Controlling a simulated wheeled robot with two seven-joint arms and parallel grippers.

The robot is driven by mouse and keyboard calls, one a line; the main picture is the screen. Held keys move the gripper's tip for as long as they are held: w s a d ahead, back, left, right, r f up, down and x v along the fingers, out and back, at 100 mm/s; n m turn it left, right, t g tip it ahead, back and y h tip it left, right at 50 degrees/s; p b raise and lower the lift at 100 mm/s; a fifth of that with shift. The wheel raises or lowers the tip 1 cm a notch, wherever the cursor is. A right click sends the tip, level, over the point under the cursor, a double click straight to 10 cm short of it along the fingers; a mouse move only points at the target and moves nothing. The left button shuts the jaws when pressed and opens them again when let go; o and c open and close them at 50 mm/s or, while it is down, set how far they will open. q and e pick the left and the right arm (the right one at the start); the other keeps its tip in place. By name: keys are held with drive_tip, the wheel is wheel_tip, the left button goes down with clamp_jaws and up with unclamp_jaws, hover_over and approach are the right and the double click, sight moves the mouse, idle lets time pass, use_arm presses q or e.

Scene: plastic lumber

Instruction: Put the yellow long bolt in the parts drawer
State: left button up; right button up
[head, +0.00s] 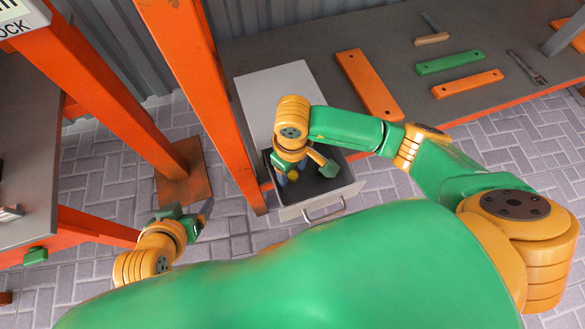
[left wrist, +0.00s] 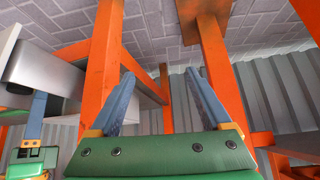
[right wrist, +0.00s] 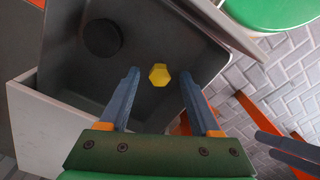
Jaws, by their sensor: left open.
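The parts drawer (head: 345,192) is a grey open drawer with a front handle, pulled out of a light cabinet. My right gripper (head: 290,180) points down into it. In the right wrist view the fingers (right wrist: 160,92) stand apart with nothing clamped between them. The yellow long bolt (right wrist: 158,75) shows its hexagonal head beyond the fingertips, within the drawer (right wrist: 75,85); its shaft is hidden and I cannot tell whether it rests on the drawer floor. My left gripper (head: 197,222) is open and empty, left of the drawer; its spread fingers show in the left wrist view (left wrist: 157,85).
A dark round thing (right wrist: 103,38) lies in the drawer. An orange post (head: 220,110) stands left of the drawer. Orange planks (head: 368,85), a green plank (head: 449,63) and a hammer (head: 432,34) lie on the grey bench (head: 400,60) behind.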

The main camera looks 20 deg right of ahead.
sight(293, 175)
use_arm(q)
drive_tip(key=s+a+f+g+p, duration=0.1)
drive_tip(key=s+a+f+g, duration=0.2)
drive_tip(key=s, duration=0.4)
use_arm(e)
wheel_tip(293, 175, up, 3)
drive_tip(key=shift+f, duration=0.1)
use_arm(q)
wheel_tip(293, 175, down, 7)
drive_tip(key=d+g+y+p, duration=0.1)
drive_tip(key=p, duration=0.2)
drive_tip(key=shift+w+f, duration=0.15)
drive_tip(key=shift+w, duration=0.1)
use_arm(e)
wheel_tip(293, 175, up, 9)
drive_tip(key=shift+r, duration=0.2)
use_arm(q)
drive_tip(key=shift+s, duration=0.1)
